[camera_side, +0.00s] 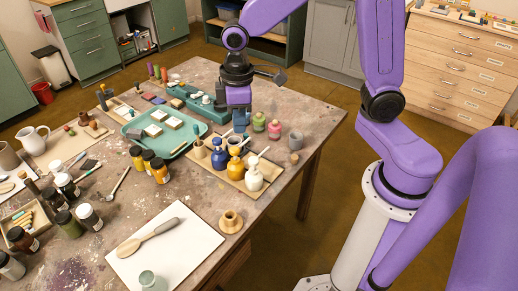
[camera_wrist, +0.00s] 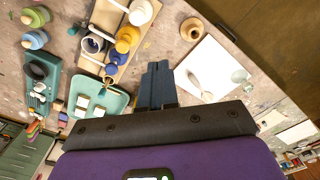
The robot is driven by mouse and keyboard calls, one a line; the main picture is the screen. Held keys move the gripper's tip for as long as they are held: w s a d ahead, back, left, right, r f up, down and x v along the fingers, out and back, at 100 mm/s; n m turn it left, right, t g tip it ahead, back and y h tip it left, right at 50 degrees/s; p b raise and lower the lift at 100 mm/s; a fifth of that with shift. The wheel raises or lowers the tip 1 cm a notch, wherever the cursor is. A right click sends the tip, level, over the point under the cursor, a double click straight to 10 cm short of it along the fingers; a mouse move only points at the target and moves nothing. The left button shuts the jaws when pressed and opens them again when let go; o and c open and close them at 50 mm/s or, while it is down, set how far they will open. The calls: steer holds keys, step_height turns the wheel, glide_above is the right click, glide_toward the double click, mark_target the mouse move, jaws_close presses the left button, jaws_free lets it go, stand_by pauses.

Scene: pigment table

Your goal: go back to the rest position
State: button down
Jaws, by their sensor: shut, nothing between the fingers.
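My gripper (camera_side: 240,124) hangs over the right part of the table (camera_side: 200,240), fingers pointing down. In the wrist view its dark blue fingers (camera_wrist: 158,84) are together with nothing between them. In the side view the fingertips are close to the blue bottle (camera_side: 219,158) and the yellow bottle (camera_side: 235,146) in the picture. I cannot tell the exact height above them. A white bottle (camera_side: 253,177) stands on the same wooden board (camera_side: 222,174).
Pink (camera_side: 274,129) and green (camera_side: 259,122) bottles and a grey cup (camera_side: 295,141) stand to the right. A teal tray (camera_side: 178,150) lies to the left. A white sheet with a wooden spoon (camera_side: 150,237) lies in front, beside a wooden holder (camera_side: 230,221). Dark jars crowd the left side.

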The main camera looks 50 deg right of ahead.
steer(key=s+d+r+n, duration=0.1)
steer(key=s+d+n, duration=0.1)
steer(key=s, duration=0.8)
steer(key=s+d+r+n, duration=0.1)
steer(key=s+d, duration=0.2)
steer(key=s, duration=0.7)
steer(key=shift+n, duration=0.4)
